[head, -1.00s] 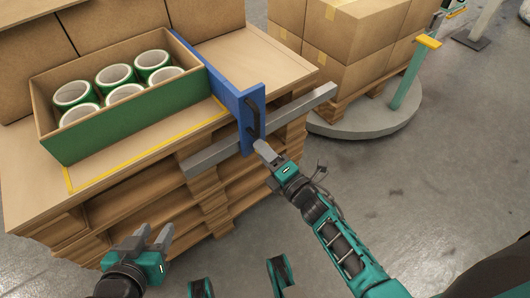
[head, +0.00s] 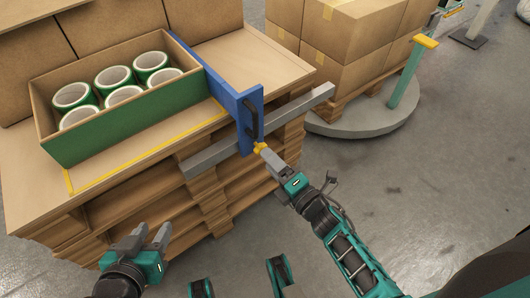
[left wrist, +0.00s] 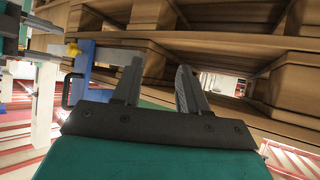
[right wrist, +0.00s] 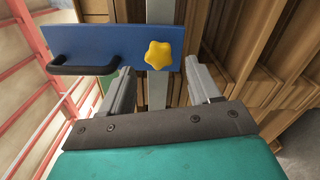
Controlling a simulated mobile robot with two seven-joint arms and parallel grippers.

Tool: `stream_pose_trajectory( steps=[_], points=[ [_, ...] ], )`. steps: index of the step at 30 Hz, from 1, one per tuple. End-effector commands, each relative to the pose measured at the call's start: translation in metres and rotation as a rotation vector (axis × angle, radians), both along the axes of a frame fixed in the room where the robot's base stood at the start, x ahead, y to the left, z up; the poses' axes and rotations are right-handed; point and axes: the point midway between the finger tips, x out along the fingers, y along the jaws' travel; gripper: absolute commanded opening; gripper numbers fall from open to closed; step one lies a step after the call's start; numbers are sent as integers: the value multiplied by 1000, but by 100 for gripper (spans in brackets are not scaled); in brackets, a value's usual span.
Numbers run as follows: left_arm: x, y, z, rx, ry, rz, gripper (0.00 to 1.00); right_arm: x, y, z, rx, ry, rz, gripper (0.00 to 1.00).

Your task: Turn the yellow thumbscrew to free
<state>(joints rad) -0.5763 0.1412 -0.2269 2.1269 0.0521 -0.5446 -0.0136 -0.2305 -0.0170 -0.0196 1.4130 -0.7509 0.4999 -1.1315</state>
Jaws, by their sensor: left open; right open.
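The yellow thumbscrew (right wrist: 157,55) is a lobed knob on the face of the blue plate (right wrist: 110,50) in the right wrist view. In the head view the thumbscrew (head: 260,147) shows at the lower end of the blue plate (head: 248,120), by the grey bar (head: 210,156). My right gripper (head: 264,153) is open, its fingers pointing at the thumbscrew; in the right wrist view the knob lies beyond and between the fingertips (right wrist: 160,78). Contact cannot be told. My left gripper (head: 153,235) is open and empty in front of the pallets.
A green-sided box (head: 130,122) with several tape rolls stands on the wooden top left of the plate. A black handle (head: 252,118) sits on the plate close to the thumbscrew. Stacked pallets (head: 200,215) lie below.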

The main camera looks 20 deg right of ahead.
Motion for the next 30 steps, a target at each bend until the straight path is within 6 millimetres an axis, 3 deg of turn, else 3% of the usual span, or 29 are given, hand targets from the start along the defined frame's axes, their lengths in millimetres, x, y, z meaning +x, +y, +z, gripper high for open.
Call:
stream_pose_trajectory(
  steps=[6, 12, 18, 30],
  points=[
    [-1, 4, 2, 10, 7, 5, 43, -48, -18, 1, -1, 4, -1, 62],
    [-2, 5, 5, 10, -1, 6, 43, -76, -28, 1, -2, 1, 0, 62],
    [-3, 5, 4, 12, 2, 7, 43, -85, -32, 0, -1, 0, -1, 62],
    [-4, 5, 3, 11, 6, 7, 43, -85, -32, 0, -1, 0, 0, 62]
  ],
)
